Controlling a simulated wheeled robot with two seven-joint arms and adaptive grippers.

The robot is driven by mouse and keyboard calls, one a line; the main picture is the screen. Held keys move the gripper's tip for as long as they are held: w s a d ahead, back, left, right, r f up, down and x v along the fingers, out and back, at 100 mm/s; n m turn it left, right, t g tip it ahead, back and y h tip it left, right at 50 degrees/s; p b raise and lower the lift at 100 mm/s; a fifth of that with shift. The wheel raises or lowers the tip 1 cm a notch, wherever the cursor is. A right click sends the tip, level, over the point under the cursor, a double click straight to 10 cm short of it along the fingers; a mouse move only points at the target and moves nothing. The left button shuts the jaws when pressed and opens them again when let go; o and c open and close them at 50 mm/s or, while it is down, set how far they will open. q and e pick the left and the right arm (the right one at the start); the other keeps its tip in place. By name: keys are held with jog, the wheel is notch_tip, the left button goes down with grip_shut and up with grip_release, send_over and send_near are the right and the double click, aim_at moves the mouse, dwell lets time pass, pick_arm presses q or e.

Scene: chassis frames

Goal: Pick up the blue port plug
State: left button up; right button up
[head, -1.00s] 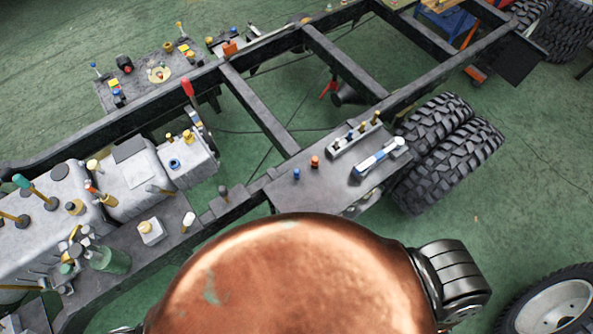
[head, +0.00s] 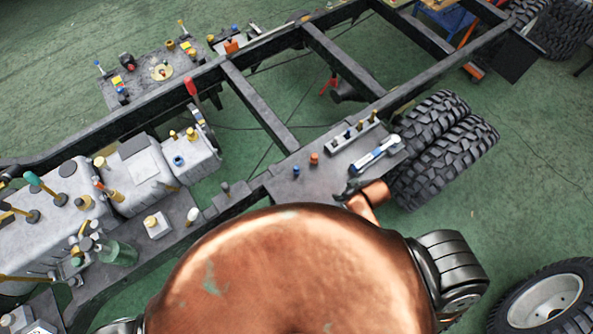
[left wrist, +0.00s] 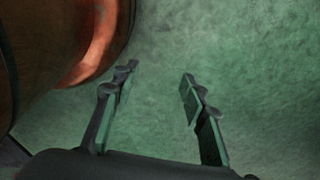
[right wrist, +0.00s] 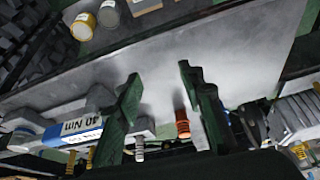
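The blue port plug (head: 296,171) stands on the grey side plate, left of an orange plug (head: 314,158). My right gripper (head: 350,190) is over the plate's near edge, right of the blue plug and apart from it. In the right wrist view its fingers are open (right wrist: 162,100), with the orange plug (right wrist: 182,123) seen between them, farther off. I cannot clearly make out the blue plug in that view; a finger may hide it. My left gripper (left wrist: 155,85) is open and empty above green floor; the head view does not show it.
A blue-and-white torque wrench (head: 376,154) lies on the plate (head: 325,178), beside a rack (head: 354,134) of small fittings. Twin tyres (head: 440,150) stand to the right. A grey block (head: 192,156) with a blue ring and the chassis rails lie left and behind.

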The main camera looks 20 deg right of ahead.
jog(key=w+a+r+n+y, duration=0.35)
jog(key=w+a+n, duration=0.25)
jog(key=w+a, duration=0.55)
jog(key=r+n+g, duration=0.2)
jog(key=n+g, duration=0.1)
jog(key=n, duration=0.1)
send_over(297, 167)
jog(key=s+d, duration=0.2)
jog(key=shift+h, duration=0.25)
jog(key=x, duration=0.5)
jog(key=w+p+x, duration=0.1)
jog(key=x, duration=0.1)
jog(key=shift+w+d+f, duration=0.1)
jog(key=shift+w+f, duration=0.05)
jog(key=shift+f, duration=0.1)
pick_arm(q)
jog(key=shift+w+r, duration=0.5)
jog(key=shift+r, duration=0.1)
pick_arm(e)
jog(key=shift+c, duration=0.6)
pick_arm(q)
jog(key=shift+w, duration=0.1)
pick_arm(e)
grip_shut()
